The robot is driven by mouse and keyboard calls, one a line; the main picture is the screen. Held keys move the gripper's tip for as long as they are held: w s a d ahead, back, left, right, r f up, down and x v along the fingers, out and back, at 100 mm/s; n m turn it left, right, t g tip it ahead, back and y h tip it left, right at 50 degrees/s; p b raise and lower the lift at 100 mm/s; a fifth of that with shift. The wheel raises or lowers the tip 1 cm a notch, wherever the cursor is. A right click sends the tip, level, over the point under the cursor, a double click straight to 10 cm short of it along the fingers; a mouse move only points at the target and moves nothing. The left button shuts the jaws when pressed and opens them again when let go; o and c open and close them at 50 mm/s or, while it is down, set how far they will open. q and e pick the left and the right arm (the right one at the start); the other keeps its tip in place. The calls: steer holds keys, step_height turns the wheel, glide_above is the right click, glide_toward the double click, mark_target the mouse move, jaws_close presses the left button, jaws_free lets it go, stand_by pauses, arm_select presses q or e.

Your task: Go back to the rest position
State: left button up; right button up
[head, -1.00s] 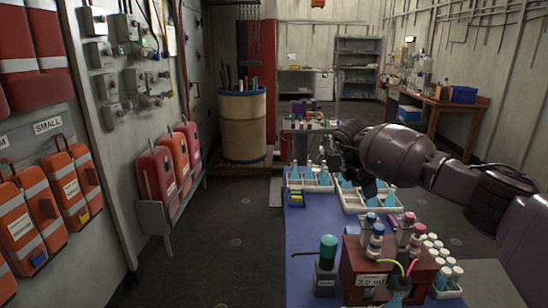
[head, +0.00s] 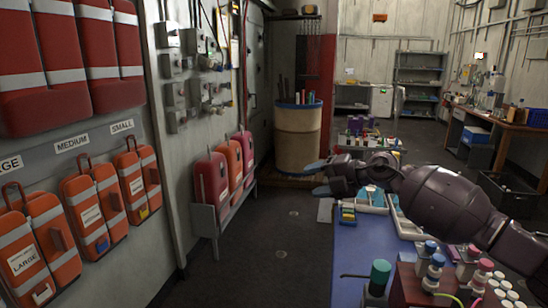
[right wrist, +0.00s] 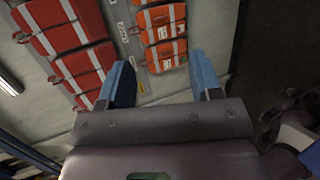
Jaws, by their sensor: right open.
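My right arm comes in from the right in the head view and reaches left over the blue-topped table (head: 358,262). My right gripper (head: 318,178) is past the table's left edge, over the dark floor, with its blue fingers apart and nothing between them. In the right wrist view the right gripper (right wrist: 162,75) also shows open and empty, with the orange and red bags on the wall beyond it. My left gripper is not in view.
Orange bags (head: 90,210) hang on the left wall, and red-orange cases (head: 212,180) stand in a grey rack. The table holds white trays (head: 408,225), a red tube block (head: 408,287) and a teal-capped bottle (head: 380,278). A barrel (head: 298,140) stands behind. The left floor is clear.

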steer(key=s+d+f+m+t+h, duration=0.1)
steer(key=s+d+f+m+h, duration=0.3)
steer(key=s+f+m, duration=0.6)
steer(key=s+d+f+m+t+h, duration=0.2)
steer(key=s+d+f+m+h, duration=0.2)
steer(key=s+f, duration=1.2)
steer(key=s+d+f+m+t+h, duration=0.2)
steer(key=s+d+f+m+h, duration=0.2)
steer(key=s+d+f+m, duration=0.5)
steer(key=shift+s+f+m, duration=0.7)
steer(key=shift+s+m, duration=0.4)
steer(key=shift+m, duration=0.15)
steer(key=shift+s+f+m, duration=0.65)
steer(key=shift+s+m, duration=0.45)
steer(key=shift+m, duration=0.2)
steer(key=shift+s+f+m, duration=0.7)
steer(key=shift+s+m, duration=0.4)
steer(key=shift+m, duration=0.15)
